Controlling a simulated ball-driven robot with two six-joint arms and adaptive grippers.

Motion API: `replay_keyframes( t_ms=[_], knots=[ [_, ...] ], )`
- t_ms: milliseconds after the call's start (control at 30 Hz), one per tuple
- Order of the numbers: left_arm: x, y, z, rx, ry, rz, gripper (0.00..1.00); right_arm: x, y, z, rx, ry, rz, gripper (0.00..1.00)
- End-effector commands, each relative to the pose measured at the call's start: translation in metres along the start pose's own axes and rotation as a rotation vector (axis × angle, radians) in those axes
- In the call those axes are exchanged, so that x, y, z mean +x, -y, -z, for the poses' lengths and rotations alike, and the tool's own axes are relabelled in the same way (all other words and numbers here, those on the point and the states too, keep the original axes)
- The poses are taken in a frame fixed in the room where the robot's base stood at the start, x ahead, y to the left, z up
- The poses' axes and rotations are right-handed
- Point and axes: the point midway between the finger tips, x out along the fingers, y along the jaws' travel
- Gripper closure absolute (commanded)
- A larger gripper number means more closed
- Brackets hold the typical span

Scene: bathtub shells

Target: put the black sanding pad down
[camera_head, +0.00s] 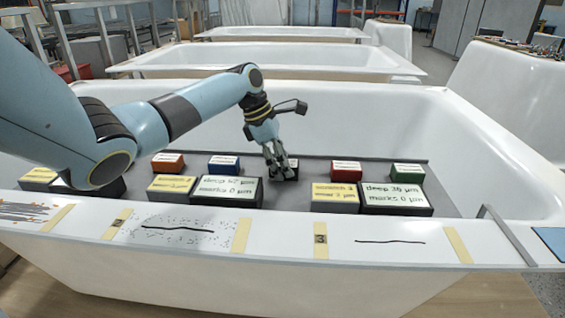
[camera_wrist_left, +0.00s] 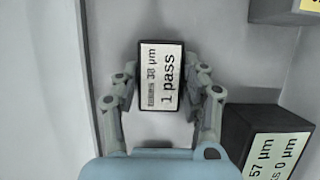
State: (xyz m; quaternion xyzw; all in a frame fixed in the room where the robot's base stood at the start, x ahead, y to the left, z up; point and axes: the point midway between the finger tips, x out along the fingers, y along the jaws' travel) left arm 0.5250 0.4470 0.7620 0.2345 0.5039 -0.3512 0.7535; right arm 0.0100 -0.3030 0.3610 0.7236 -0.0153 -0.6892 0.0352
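The black sanding pad (camera_wrist_left: 161,79) is a small dark block with a white label reading "1 pass" in the left wrist view. It sits between the fingers of my left gripper (camera_wrist_left: 162,88), which appear closed against its two sides. In the head view the pad (camera_head: 291,170) is partly hidden by my left gripper (camera_head: 280,177), in line with the row of coloured pads. It is at or very near the grey board (camera_head: 320,168); whether it touches is unclear. My right gripper is not in view.
Red (camera_head: 168,163), blue (camera_head: 223,165), second red (camera_head: 346,172) and green (camera_head: 407,175) pads share the row. Large labelled black blocks (camera_head: 227,191) (camera_head: 396,199) and yellow-labelled blocks (camera_head: 335,197) stand nearer the bathtub's front rim (camera_head: 285,240). Bare board lies between them.

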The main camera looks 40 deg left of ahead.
Motion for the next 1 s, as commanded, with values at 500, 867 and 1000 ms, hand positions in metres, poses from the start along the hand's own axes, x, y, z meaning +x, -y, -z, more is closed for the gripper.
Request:
replay_keyframes(
  t_ms=[500,867,1000],
  knots=[
    [-0.007,0.0,-0.001,-0.001,-0.001,-0.001,0.35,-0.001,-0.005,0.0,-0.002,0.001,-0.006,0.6],
    [-0.084,-0.001,-0.002,0.001,-0.002,-0.003,0.35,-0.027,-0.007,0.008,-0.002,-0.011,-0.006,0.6],
    [-0.108,-0.001,-0.001,0.001,-0.001,-0.003,0.35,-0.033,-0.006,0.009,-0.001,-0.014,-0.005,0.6]
  ],
)
